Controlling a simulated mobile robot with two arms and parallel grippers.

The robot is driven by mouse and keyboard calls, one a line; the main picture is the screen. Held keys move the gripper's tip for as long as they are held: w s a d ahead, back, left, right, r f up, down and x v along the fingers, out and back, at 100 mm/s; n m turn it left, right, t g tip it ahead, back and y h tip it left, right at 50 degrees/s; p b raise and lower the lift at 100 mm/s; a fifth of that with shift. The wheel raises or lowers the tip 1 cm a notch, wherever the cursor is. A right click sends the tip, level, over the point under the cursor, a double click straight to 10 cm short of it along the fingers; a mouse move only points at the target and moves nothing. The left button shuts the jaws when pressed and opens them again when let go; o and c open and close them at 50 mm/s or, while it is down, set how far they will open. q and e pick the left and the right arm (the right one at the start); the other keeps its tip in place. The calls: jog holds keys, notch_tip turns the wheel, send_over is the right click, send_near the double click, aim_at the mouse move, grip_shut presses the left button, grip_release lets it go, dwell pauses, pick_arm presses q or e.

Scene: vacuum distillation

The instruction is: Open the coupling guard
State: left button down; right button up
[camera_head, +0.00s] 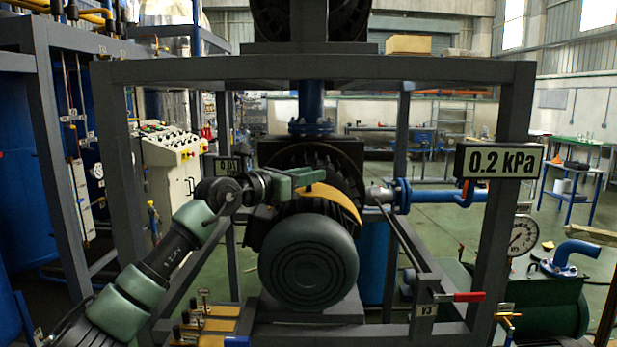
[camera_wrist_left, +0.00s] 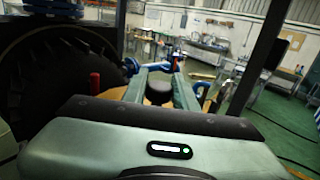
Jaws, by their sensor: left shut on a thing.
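The coupling guard (camera_head: 332,199) is a curved yellow cover over the shaft behind the dark round motor (camera_head: 308,262), inside the grey frame. My left gripper (camera_head: 314,176) reaches in from the left, with its green fingers at the guard's upper edge. In the left wrist view the two fingers (camera_wrist_left: 160,84) stand on either side of a dark round knob (camera_wrist_left: 158,92), and yellow guard surface (camera_wrist_left: 119,96) shows beside them. The gripper is shut on this knob, which seems to belong to the guard. The fingers hide part of the guard's top. My right gripper is not in view.
The grey frame's top beam (camera_head: 320,69) and posts surround the motor. A "0.2 kPa" sign (camera_head: 500,163) hangs at the right post. A red-handled valve (camera_head: 458,296) and a blue pipe (camera_head: 440,195) lie to the right. A control console (camera_head: 175,160) stands behind on the left.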

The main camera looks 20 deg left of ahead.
pick_arm(q)
jog(key=c, duration=1.1)
grip_release()
jog(key=shift+f, duration=0.1)
jog(key=shift+s, duration=0.1)
jog(key=b+v, duration=0.3)
jog(key=v, duration=0.3)
jog(key=shift+s+a+f, duration=0.1)
jog(key=shift+s+a, duration=0.05)
jog(key=shift+a, duration=0.05)
jog(key=shift+s+a, duration=0.2)
jog(key=shift+s, duration=0.3)
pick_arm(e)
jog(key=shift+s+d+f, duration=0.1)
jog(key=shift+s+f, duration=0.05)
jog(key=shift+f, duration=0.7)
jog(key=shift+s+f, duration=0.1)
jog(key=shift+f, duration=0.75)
